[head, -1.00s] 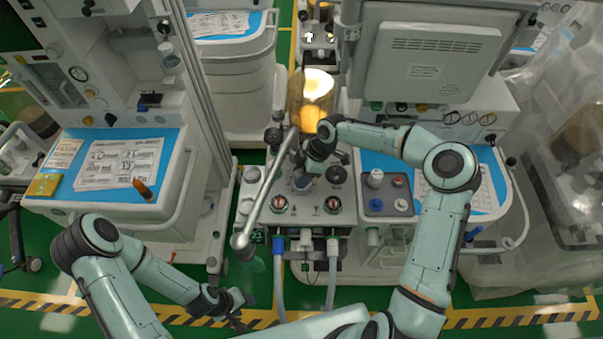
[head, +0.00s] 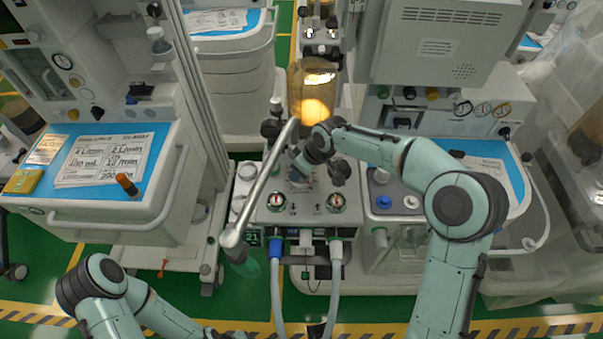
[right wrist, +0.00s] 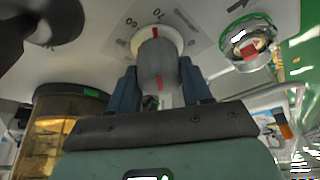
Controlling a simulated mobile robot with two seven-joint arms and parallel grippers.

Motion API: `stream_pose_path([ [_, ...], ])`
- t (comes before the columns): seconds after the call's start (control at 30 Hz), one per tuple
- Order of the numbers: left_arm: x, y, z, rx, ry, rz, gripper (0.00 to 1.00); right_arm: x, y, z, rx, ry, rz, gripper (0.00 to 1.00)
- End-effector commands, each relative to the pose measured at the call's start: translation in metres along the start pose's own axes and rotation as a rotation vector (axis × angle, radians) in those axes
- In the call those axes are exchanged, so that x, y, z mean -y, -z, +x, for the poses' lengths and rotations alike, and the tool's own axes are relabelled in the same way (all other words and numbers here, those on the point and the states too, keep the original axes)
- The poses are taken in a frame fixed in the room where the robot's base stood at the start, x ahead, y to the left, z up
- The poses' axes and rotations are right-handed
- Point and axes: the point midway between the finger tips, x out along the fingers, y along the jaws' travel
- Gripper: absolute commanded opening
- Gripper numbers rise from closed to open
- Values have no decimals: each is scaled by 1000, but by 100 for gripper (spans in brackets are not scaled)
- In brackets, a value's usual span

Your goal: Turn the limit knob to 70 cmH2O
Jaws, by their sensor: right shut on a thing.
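The limit knob (right wrist: 158,68) is a grey cylinder with a red mark, on a pale round base on the machine's panel. My right gripper (right wrist: 168,88) is shut on it, with a blue finger on each side in the right wrist view. Printed dial numbers (right wrist: 135,22) curve around the base; one looks like 70, close to a red mark on the base. The exact setting is hard to read. In the head view my right gripper (head: 302,178) covers most of the knob. My left gripper (head: 222,334) is mostly cut off at the bottom edge.
A long grey rod (head: 262,185) crosses the panel's left side. A dark knob (right wrist: 40,20) and a gauge (right wrist: 248,42) flank the limit knob. Hoses (head: 276,285) hang below.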

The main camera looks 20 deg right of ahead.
Motion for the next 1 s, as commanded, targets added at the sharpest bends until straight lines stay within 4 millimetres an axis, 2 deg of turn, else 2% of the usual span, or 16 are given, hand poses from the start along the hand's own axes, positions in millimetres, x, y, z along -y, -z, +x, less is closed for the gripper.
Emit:
stream_pose_path([
  [0.1, 4, -1, 9, 3, 1, -1, 50, 1, 1, 0, -5, -25, 53, 18],
  [0.3, 6, -2, 15, 5, 2, -2, 50, 0, 1, 0, -3, -49, 113, 18],
  [0.87, 7, -2, 17, 6, 2, -2, 50, 0, 1, -1, -3, -58, 139, 18],
  [0.9, 7, -2, 17, 6, 2, -2, 50, 0, 1, -1, -3, -58, 139, 62],
  [0.93, 7, -2, 17, 6, 2, -2, 50, 0, 1, -1, -3, -58, 139, 71],
  [1.0, 7, -2, 17, 6, 2, -2, 50, 0, 1, -1, -2, -58, 138, 74],
])
